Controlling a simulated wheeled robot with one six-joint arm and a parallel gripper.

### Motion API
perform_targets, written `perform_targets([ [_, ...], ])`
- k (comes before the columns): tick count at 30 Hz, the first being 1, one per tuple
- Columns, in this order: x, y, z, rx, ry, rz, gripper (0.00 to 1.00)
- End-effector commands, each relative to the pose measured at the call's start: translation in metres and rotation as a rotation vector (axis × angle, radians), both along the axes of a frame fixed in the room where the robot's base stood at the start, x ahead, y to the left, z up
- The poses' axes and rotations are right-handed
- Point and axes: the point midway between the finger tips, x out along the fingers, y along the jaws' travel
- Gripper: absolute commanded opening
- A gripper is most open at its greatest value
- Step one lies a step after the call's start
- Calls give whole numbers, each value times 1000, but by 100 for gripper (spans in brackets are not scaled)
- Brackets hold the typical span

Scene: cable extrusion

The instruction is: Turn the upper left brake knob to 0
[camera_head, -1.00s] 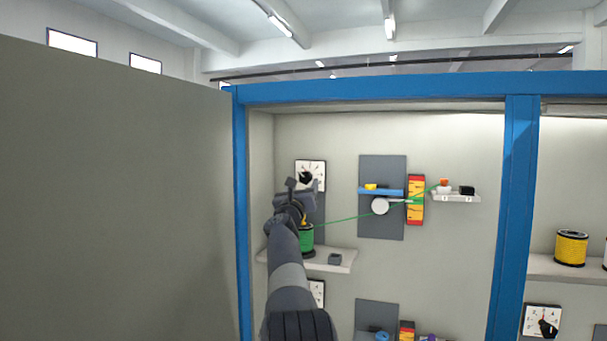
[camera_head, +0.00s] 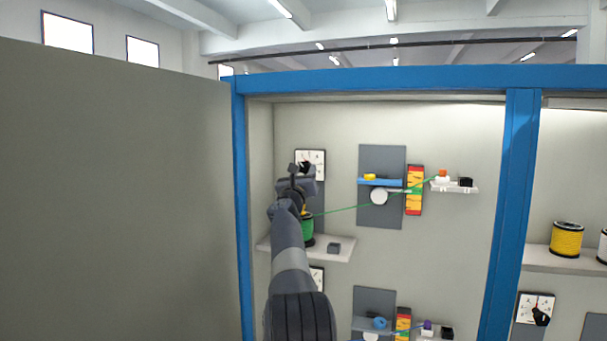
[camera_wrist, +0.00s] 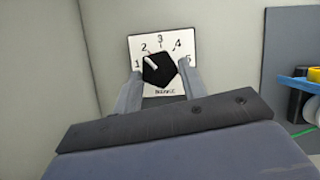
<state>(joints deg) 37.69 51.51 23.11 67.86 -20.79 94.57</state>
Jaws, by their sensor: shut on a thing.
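The upper left brake knob (camera_wrist: 160,68) is black with a white pointer mark. The pointer mark leans up and left, between 1 and 2. No 0 can be read. My gripper (camera_wrist: 161,74) has one finger on each side of the knob and is shut on it. In the head view my gripper (camera_head: 297,172) covers part of the knob, and the dial plate (camera_head: 318,158) shows behind it.
A green spool (camera_head: 307,232) stands on a shelf (camera_head: 280,246) just below my gripper. A green cable (camera_head: 340,209) runs right from it past a white pulley (camera_head: 378,196). A large grey panel (camera_head: 130,200) and a blue post (camera_head: 240,200) stand to the left.

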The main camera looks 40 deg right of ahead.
Motion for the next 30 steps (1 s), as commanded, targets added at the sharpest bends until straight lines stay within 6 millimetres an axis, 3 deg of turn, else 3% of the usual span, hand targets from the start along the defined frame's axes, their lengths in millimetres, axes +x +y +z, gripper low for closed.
perform_targets([
  [7, 0, 0, 0, 0, 0, 0, 17],
  [20, -2, -1, 1, -48, 94, -1, 17],
  [30, -5, -2, 4, -181, 352, -2, 17],
])
